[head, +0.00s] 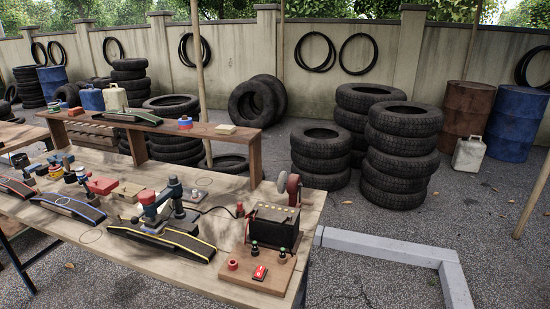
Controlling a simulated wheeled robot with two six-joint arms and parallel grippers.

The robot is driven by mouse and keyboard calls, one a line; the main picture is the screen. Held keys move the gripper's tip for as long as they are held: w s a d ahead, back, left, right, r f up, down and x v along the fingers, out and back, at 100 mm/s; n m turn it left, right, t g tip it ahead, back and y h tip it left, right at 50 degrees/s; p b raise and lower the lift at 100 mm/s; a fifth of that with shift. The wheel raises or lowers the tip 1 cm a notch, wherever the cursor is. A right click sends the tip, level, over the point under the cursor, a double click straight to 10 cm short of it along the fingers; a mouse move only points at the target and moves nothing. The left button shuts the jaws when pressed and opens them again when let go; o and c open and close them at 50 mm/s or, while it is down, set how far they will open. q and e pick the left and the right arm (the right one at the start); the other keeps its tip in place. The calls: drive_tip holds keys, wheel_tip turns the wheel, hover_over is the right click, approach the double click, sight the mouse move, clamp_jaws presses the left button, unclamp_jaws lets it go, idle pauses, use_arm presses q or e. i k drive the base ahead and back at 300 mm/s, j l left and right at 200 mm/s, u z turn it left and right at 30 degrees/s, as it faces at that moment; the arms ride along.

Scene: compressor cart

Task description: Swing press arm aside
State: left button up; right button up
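A blue and dark press arm (163,197) stands over a black strip with yellow edges (190,241) on the wooden workbench (228,203). I cannot tell whether the head touches the strip. Neither of my grippers shows in the head view.
Right of the press, a black box (273,225) stands behind a wooden board with a red switch (260,272). Another dark strip (68,206) lies to the left. A raised shelf (215,132) runs behind. Tyre stacks (401,155) stand beyond the bench.

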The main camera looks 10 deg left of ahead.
sight(150, 211)
drive_tip(key=u, duration=1.3)
